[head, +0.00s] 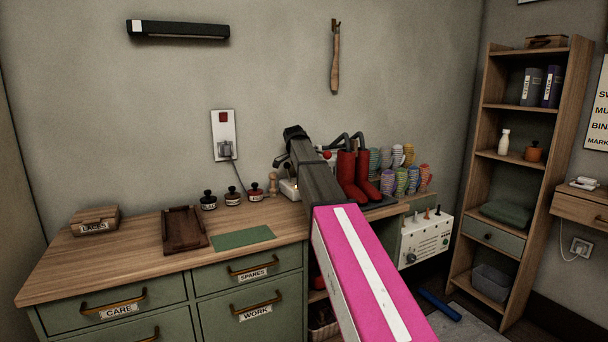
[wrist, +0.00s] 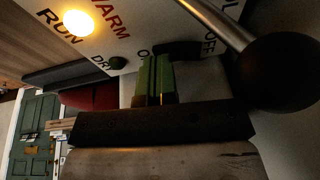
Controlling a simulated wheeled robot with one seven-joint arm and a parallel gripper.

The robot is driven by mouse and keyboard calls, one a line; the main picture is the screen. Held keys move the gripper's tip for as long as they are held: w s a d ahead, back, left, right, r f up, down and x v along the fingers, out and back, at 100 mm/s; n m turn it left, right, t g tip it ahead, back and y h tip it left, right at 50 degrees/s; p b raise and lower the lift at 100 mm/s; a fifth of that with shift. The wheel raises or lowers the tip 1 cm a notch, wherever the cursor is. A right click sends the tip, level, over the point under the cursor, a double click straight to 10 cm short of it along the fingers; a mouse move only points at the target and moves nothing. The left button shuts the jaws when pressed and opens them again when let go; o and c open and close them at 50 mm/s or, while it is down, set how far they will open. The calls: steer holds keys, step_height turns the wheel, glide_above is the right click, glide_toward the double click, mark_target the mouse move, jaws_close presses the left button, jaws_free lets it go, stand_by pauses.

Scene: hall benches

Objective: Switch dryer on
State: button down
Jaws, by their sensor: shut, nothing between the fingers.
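The dryer holds two red boots (head: 349,178) on bent dark tubes at the back of the bench. Part of a white box (head: 290,188) shows beside my arm, with a small glow on it. In the wrist view a pale panel (wrist: 133,28) carries the words RUN, WARM, DRY and OFF. A lamp (wrist: 78,23) glows beside RUN. A metal lever with a dark ball end (wrist: 280,72) crosses the panel's right side. My gripper (wrist: 154,62) is shut and empty, its green fingers close to the panel's edge near OFF. I cannot tell whether they touch it. My arm hides the fingertips in the head view.
A white control unit (head: 426,238) with several knobs sits at the bench's right. Small dark pots (head: 231,196) and a wooden peg (head: 273,185) stand left of my arm. A plugged wall socket (head: 224,137) is above.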

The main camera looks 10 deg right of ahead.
steer(key=shift+w, duration=0.15)
steer(key=shift+w+a+r, duration=0.25)
steer(key=shift+w+r, duration=0.1)
steer(key=shift+w, duration=0.25)
stand_by(0.3)
